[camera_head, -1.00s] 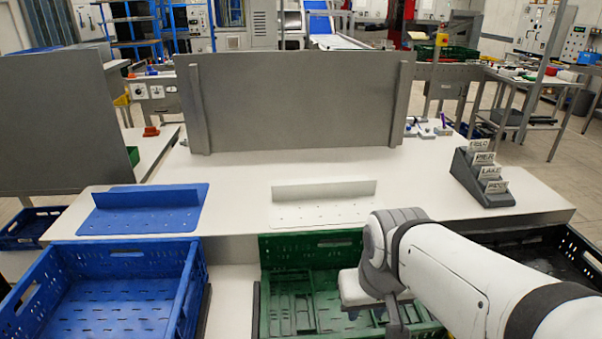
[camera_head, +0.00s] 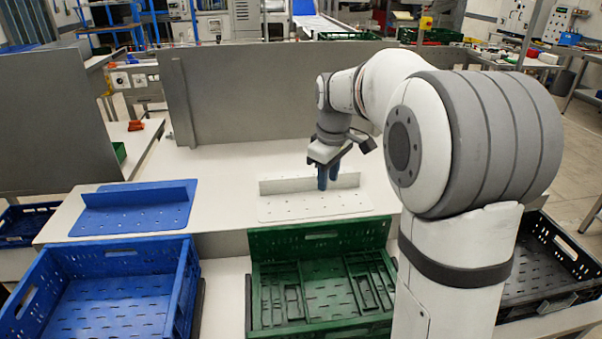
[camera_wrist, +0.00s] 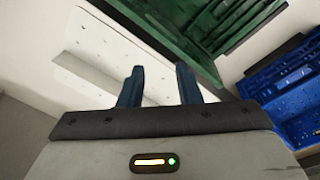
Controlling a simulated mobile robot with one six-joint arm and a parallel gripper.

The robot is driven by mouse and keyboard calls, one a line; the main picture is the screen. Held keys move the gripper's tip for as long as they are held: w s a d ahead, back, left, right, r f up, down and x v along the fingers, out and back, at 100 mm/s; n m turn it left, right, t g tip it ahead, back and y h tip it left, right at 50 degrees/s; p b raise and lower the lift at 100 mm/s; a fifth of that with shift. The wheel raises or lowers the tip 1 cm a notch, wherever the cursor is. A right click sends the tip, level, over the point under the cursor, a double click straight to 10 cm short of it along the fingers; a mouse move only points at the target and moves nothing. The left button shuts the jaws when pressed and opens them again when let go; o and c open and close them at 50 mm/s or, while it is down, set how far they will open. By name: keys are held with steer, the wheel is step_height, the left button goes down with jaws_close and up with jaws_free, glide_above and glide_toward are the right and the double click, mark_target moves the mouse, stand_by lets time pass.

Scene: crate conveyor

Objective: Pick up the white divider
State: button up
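The white divider (camera_head: 312,206) lies on the white table, with a flat perforated base and a low upright wall along its back. It also shows in the wrist view (camera_wrist: 88,78), partly hidden by my gripper. My gripper (camera_head: 328,178) points down at the divider's wall, right of its middle. In the wrist view its two blue fingers (camera_wrist: 159,84) stand apart, and nothing is clearly held between them. I cannot tell whether the fingers touch the wall or straddle it.
A blue divider (camera_head: 135,222) lies to the left on the table. A blue crate (camera_head: 185,290), a green crate (camera_head: 318,237) and a black crate (camera_head: 565,250) stand along the front. A grey panel (camera_head: 250,100) rises behind the white divider.

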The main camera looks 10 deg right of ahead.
steer(key=w+f+n+p, duration=0.25)
steer(key=w+n, duration=0.25)
steer(key=w, duration=0.8)
steer(key=n+g+p, duration=0.1)
steer(key=n+p, duration=0.2)
steer(key=n, duration=0.1)
glide_above(311, 177)
step_height(311, 177, down, 4)
steer(key=shift+f, duration=0.15)
steer(key=shift+n, duration=0.3)
step_height(311, 177, down, 9)
steer(key=shift+w+r+p, duration=0.15)
steer(key=shift+r+p, duration=0.05)
steer(key=shift+p, duration=0.65)
steer(key=shift+c, duration=0.5)
jaws_close()
steer(key=shift+r, duration=0.1)
